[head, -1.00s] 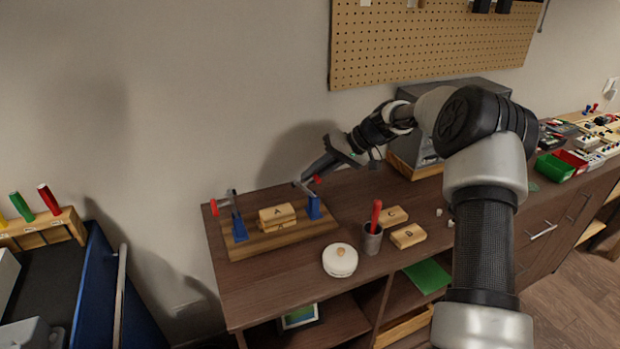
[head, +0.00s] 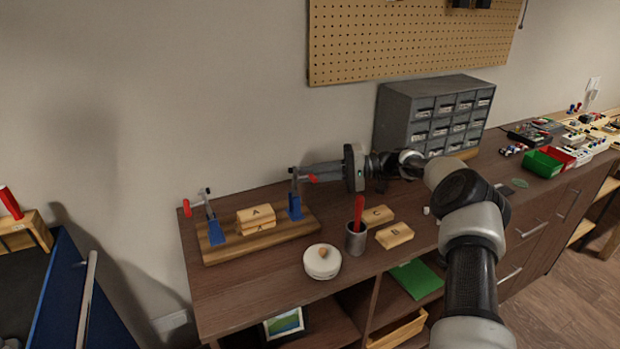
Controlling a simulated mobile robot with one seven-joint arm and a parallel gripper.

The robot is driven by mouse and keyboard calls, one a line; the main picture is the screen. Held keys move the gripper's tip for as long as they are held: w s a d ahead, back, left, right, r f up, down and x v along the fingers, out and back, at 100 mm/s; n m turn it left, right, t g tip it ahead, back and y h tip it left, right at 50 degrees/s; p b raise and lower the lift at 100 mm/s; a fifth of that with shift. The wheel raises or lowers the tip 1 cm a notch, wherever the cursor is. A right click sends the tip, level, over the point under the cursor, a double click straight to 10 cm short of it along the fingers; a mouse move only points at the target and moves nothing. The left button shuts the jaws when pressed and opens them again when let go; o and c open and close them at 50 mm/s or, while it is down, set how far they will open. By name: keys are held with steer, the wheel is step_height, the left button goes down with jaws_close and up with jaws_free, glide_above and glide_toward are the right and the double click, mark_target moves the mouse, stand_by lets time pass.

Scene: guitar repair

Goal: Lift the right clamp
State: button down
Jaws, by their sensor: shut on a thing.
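The right clamp has a blue base (head: 295,208) on the right end of a wooden board (head: 262,240). Its grey lever (head: 294,181) stands upright, and its red handle (head: 312,178) points right. My gripper (head: 317,174) comes in level from the right and is shut on this red handle; the fingertips are small in the view. Two stacked wooden blocks (head: 256,217), the top one marked A, sit on the board between the clamps. The left clamp (head: 215,228) stands at the left end with its lever upright and its red handle out to the left.
A white round lidded pot (head: 322,262), a grey cup (head: 356,240) with a red-handled tool, and wooden blocks C (head: 377,216) and B (head: 395,236) stand in front and right. A grey drawer cabinet (head: 435,115) stands behind my arm.

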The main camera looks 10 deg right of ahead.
steer(key=shift+f, duration=0.15)
stand_by(0.4)
steer(key=c, duration=1.8)
jaws_free()
steer(key=shift+d, duration=0.2)
